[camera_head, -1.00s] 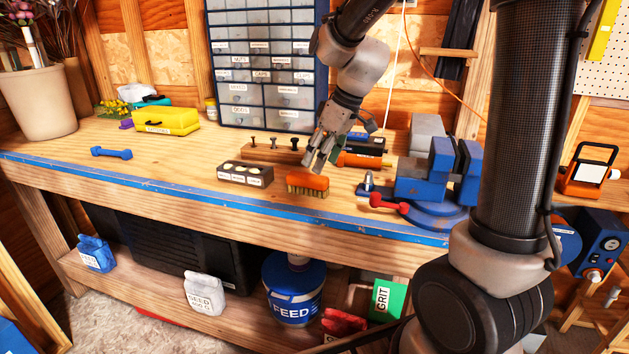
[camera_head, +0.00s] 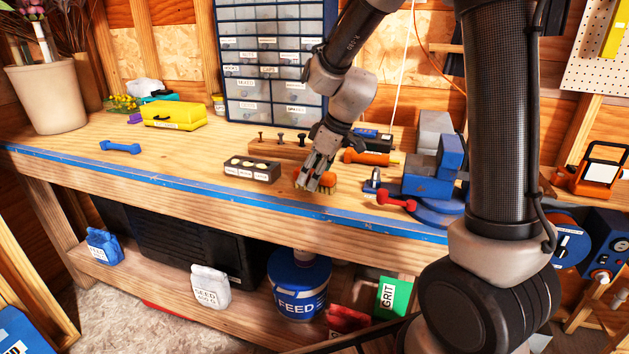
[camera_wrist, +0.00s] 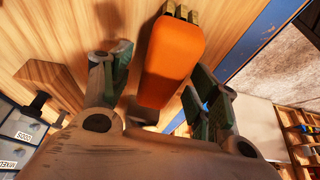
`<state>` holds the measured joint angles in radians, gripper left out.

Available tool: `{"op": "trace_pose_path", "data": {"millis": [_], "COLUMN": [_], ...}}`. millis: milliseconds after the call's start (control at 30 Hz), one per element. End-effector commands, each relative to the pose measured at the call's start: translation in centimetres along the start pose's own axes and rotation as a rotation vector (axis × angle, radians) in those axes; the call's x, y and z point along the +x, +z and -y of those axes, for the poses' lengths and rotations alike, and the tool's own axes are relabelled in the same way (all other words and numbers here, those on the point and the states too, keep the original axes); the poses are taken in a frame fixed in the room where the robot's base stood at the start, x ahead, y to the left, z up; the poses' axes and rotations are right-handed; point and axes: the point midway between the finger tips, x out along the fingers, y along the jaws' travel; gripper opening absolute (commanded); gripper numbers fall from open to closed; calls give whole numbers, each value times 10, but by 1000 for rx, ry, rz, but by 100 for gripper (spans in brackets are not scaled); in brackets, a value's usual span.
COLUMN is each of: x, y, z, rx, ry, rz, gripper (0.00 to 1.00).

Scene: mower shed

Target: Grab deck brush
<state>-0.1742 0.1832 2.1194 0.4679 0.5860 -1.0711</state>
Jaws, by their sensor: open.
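The deck brush (camera_head: 328,180) has an orange back and pale bristles. It lies bristles down on the workbench near the blue front edge. My gripper (camera_head: 316,184) points down over it and hides part of it in the head view. In the wrist view the orange back of the brush (camera_wrist: 172,62) shows between the two open fingers of my gripper (camera_wrist: 155,88). Bare wood shows between the left finger and the brush; the right finger is closer to it. I cannot tell whether either finger touches it.
A dark box with round tops (camera_head: 251,170) stands left of the brush. A blue vise (camera_head: 432,180), a red dumbbell-shaped tool (camera_head: 395,200) and an orange-handled tool (camera_head: 368,158) lie to the right and behind. A wooden block with pegs (camera_head: 280,148) is behind. The bench is clear toward the left front.

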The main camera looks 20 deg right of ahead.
Motion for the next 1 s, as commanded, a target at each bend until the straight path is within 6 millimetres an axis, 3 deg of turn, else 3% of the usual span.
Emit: {"op": "trace_pose_path", "data": {"millis": [833,1000], "x": [4,4], "y": [2,2], "z": [0,0], "rx": [1,1], "ry": [0,0], "rz": [0,0], "gripper": [61,30]}}
